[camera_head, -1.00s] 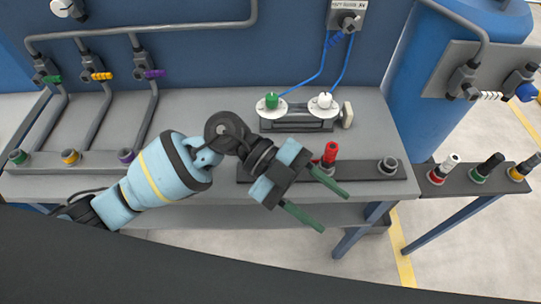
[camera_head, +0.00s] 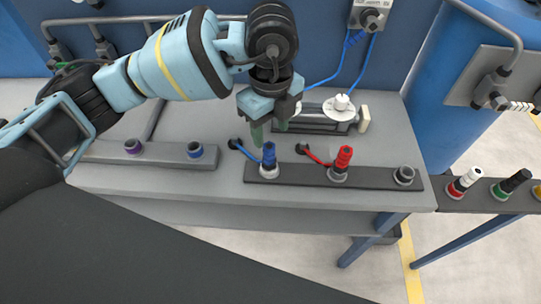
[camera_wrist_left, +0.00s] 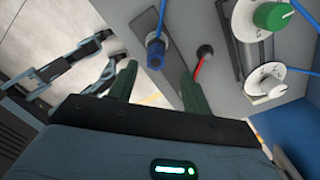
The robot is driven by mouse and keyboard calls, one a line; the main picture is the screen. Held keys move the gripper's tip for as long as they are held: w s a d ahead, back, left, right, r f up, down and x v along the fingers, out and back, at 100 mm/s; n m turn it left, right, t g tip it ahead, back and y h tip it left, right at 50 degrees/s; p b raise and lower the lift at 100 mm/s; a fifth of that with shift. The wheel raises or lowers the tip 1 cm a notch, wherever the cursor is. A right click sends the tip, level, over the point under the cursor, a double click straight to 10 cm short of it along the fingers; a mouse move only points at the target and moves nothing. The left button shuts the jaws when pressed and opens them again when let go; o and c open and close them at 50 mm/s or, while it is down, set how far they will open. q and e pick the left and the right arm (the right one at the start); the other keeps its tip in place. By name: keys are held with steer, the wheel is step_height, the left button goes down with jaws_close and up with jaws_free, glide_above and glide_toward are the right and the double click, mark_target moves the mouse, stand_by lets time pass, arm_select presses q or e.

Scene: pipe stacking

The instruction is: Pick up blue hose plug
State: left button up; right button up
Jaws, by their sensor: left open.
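The blue hose plug (camera_head: 269,154) stands upright in a socket on the dark front strip (camera_head: 305,178) of the bench, with a blue hose running from it to the left. My left gripper (camera_head: 270,133) is open and empty, with green fingers pointing down, just above and behind the plug in the head view. In the left wrist view the blue plug (camera_wrist_left: 155,54) appears between and beyond the two green fingers (camera_wrist_left: 157,82). I cannot tell the exact gap between the fingertips and the plug. My right gripper is not clearly visible.
A red plug (camera_head: 343,157) stands close to the right of the blue one, then an empty socket (camera_head: 404,174). A fixture with white knob (camera_head: 342,104) and blue hoses stands behind. Purple (camera_head: 133,146) and blue-ringed (camera_head: 195,150) sockets lie left. More plugs stand on the right shelf.

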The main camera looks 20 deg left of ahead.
mark_target(269, 146)
arm_select(q)
steer(key=shift+s+a+f, duration=0.1)
steer(key=shift+s+f, duration=0.05)
steer(key=shift+f, duration=1.7)
steer(key=shift+s+f, duration=0.15)
steer(key=shift+f, duration=1.7)
jaws_close()
